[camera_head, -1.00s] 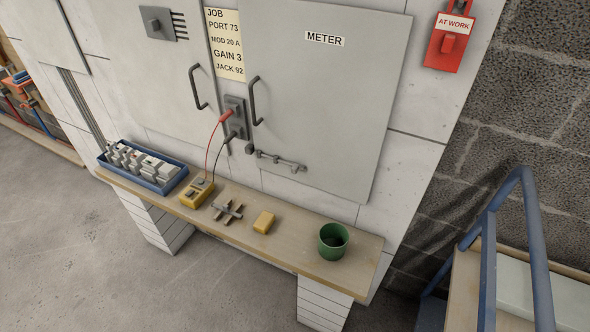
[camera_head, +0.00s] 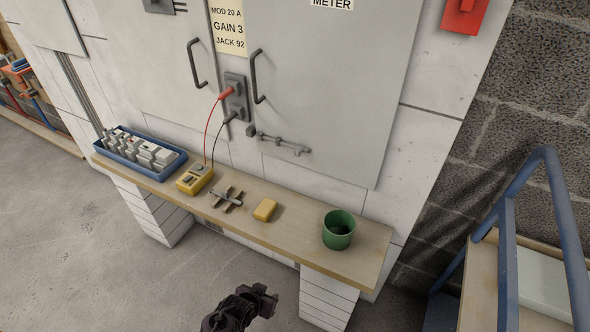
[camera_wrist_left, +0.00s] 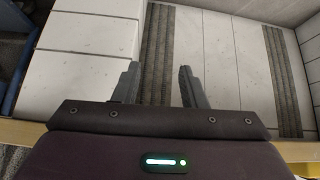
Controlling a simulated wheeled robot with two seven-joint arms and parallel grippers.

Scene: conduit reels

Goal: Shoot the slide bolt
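The grey slide bolt (camera_head: 283,145) is a thin horizontal rod with mounts, low on the meter door (camera_head: 325,85), near its left edge. A small grey block (camera_head: 250,131) sits at the bolt's left end; I cannot tell whether the rod enters it. My left gripper (camera_head: 264,293) is dark and shows at the bottom of the head view, in front of and below the shelf, well away from the bolt. In the left wrist view its two fingers (camera_wrist_left: 158,82) stand apart with nothing between them. My right gripper is not in view.
The wooden shelf (camera_head: 300,252) juts out below the doors. It carries a blue tray (camera_head: 113,160) of grey parts, a yellow meter (camera_head: 195,180) with red and black leads, a grey-brown crosspiece (camera_head: 227,199), a yellow block (camera_head: 265,210) and a green cup (camera_head: 338,230). Blue railing (camera_head: 507,250) stands at right.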

